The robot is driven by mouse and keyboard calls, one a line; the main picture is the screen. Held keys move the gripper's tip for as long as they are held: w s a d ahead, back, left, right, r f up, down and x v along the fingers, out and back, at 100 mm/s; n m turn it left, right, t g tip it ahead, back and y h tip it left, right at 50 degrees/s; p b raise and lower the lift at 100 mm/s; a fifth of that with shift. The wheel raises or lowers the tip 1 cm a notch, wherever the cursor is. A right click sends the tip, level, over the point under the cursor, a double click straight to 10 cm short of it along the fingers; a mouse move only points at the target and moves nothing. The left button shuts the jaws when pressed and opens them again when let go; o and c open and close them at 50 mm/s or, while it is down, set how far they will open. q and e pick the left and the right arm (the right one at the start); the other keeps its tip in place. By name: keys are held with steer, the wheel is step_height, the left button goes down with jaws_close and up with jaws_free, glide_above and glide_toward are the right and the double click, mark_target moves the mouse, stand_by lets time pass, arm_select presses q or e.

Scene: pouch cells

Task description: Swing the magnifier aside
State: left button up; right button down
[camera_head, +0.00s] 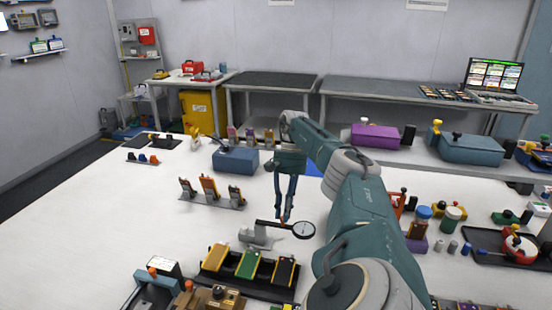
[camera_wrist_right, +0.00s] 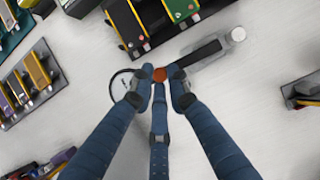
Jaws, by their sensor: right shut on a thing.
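The magnifier has a round dark-rimmed lens (camera_head: 304,230) on a dark arm, above a light grey base (camera_head: 258,236) on the white table. My right gripper (camera_head: 284,219) reaches down to the arm beside the lens. In the right wrist view the fingertips of my right gripper (camera_wrist_right: 160,79) are shut on the magnifier's small orange knob (camera_wrist_right: 160,74). There the lens (camera_wrist_right: 120,86) lies left of the knob, partly hidden by a finger, and the dark arm (camera_wrist_right: 205,50) runs up right to a pale round post top (camera_wrist_right: 237,34). My left gripper is not in view.
A black tray (camera_head: 252,290) with yellow, green and dark pouch cells stands just in front of the magnifier base.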

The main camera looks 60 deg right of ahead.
steer(key=shift+w+d+n, duration=0.1)
steer(key=shift+n, duration=0.2)
steer(key=c, duration=1.7)
jaws_free()
steer(key=shift+w+r, duration=0.1)
steer(key=shift+r, duration=4.85)
